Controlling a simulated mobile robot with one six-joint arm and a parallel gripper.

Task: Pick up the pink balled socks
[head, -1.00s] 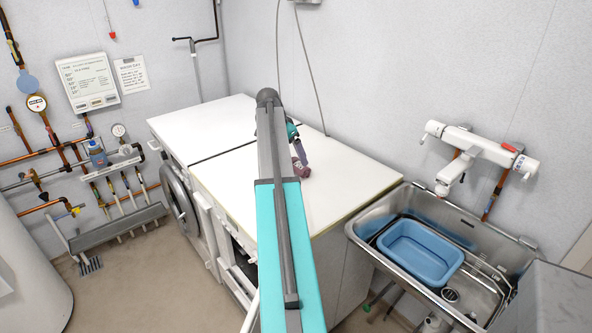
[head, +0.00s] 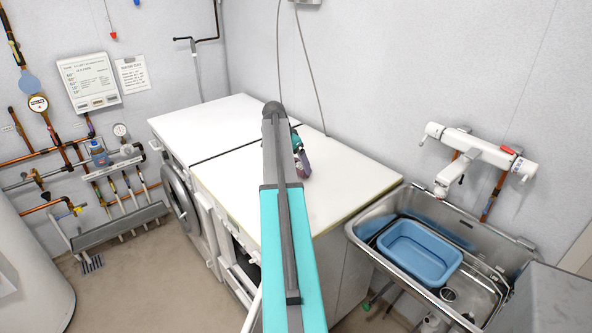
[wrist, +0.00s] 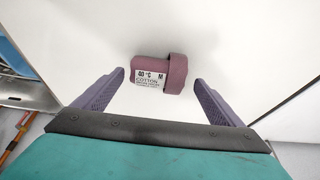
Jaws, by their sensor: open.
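The pink balled socks (wrist: 162,73) lie on the white worktop in the wrist view, a dusty pink roll with a white label reading 40 °C, M and cotton. My gripper (wrist: 160,80) is open, with one purple finger to the left and one to the right of the socks. White surface shows between each finger and the socks. In the head view the socks (head: 304,168) are a small pink patch beside my gripper (head: 302,160), partly hidden by it and my arm.
The white worktop (head: 345,175) is otherwise clear around the socks. A metal sink (head: 358,236) with a blue tub (head: 421,273) stands to the right, below a white wall tap (head: 480,150). Pipes and gauges line the left wall.

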